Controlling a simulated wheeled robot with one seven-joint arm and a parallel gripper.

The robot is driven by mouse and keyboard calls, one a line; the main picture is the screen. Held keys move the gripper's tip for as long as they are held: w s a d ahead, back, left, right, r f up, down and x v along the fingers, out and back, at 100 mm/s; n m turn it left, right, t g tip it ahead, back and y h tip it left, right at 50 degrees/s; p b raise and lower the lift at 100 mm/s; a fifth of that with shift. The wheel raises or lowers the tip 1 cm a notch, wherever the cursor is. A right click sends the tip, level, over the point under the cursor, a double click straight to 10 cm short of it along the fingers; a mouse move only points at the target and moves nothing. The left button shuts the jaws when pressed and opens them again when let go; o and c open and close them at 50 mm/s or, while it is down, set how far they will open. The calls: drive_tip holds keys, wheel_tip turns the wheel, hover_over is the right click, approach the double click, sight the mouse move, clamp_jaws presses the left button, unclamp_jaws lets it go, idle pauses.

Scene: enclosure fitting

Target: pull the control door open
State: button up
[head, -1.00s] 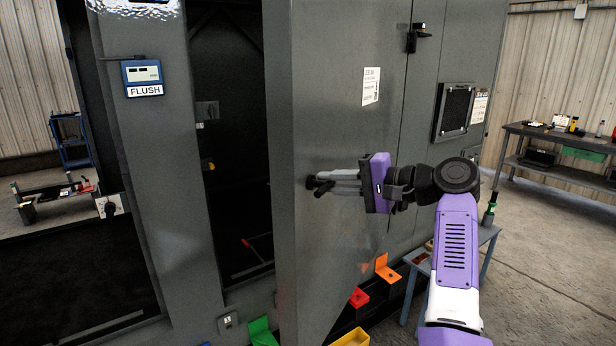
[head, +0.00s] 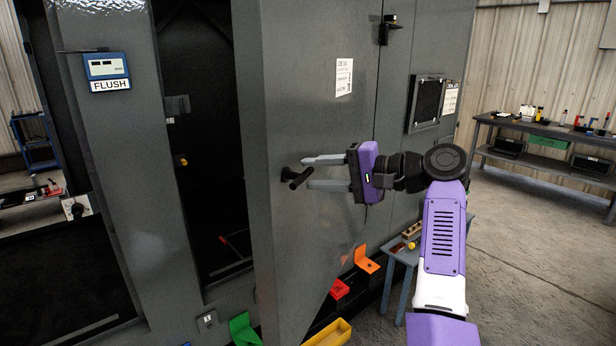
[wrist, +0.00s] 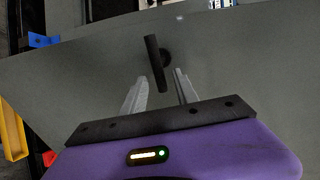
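The control door (head: 318,115) is a grey panel standing ajar, with a dark opening to its left in the head view. Its black handle (head: 296,178) sticks out near the door's free edge. The handle also shows in the wrist view (wrist: 156,64), just beyond the fingertips. My gripper (head: 306,173) is open, one finger above the handle and one below in the head view. In the wrist view (wrist: 157,80) the fingers are spread and empty, with the handle lying ahead between their lines. I cannot tell whether a finger touches the door.
A blue FLUSH meter (head: 107,68) is on the cabinet's left post. Below the door are a green bracket (head: 243,329), a red bin (head: 340,289), an orange bracket (head: 367,258) and a yellow bin (head: 330,334). A small blue-grey table (head: 404,256) stands right. Open floor lies farther right.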

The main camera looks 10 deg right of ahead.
drive_tip(key=shift+b+v, duration=0.5)
drive_tip(key=shift+v, duration=2.1)
